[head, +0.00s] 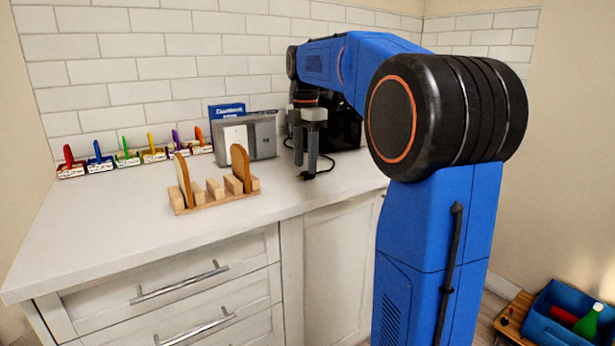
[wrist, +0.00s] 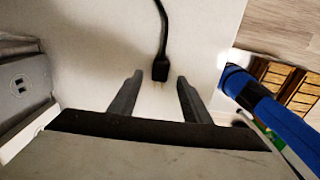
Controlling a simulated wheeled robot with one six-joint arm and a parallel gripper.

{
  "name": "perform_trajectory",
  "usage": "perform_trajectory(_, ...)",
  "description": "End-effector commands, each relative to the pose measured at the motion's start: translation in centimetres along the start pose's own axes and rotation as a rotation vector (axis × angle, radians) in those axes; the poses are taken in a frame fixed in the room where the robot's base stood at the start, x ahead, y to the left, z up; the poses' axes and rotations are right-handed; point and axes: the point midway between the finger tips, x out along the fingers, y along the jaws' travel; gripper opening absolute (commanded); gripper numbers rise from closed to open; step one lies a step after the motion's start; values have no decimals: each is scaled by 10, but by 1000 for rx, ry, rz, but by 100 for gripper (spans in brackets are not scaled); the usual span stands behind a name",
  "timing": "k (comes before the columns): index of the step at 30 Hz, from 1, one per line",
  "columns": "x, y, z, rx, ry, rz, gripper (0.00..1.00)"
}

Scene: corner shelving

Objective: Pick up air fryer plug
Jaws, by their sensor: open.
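The black air fryer plug (wrist: 160,71) lies on the white counter in the wrist view, its prongs toward my gripper and its cord running up out of the picture. My gripper (wrist: 153,85) is open, with one finger to each side of the plug's line and the plug near the level of the fingertips. Nothing is held. In the head view my gripper (head: 307,174) points down at the counter, close to the plug and cord (head: 325,165). The dark air fryer (head: 347,125) stands behind my arm and is mostly hidden.
Several coloured holders line the wall. The counter (head: 110,230) is clear at the front left.

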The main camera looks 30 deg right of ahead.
Motion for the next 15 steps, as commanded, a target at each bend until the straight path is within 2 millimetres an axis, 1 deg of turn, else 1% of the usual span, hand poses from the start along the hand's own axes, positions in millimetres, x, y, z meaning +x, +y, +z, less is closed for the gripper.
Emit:
perform_trajectory(1, 7, 0, 0, 0, 0, -1, 44)
perform_trajectory(3, 15, 0, 0, 0, 0, -1, 44)
perform_trajectory(6, 22, 0, 0, 0, 0, 0, 44)
perform_trajectory(14, 24, 0, 0, 0, 0, 1, 44)
perform_trajectory(15, 24, 0, 0, 0, 0, 1, 37)
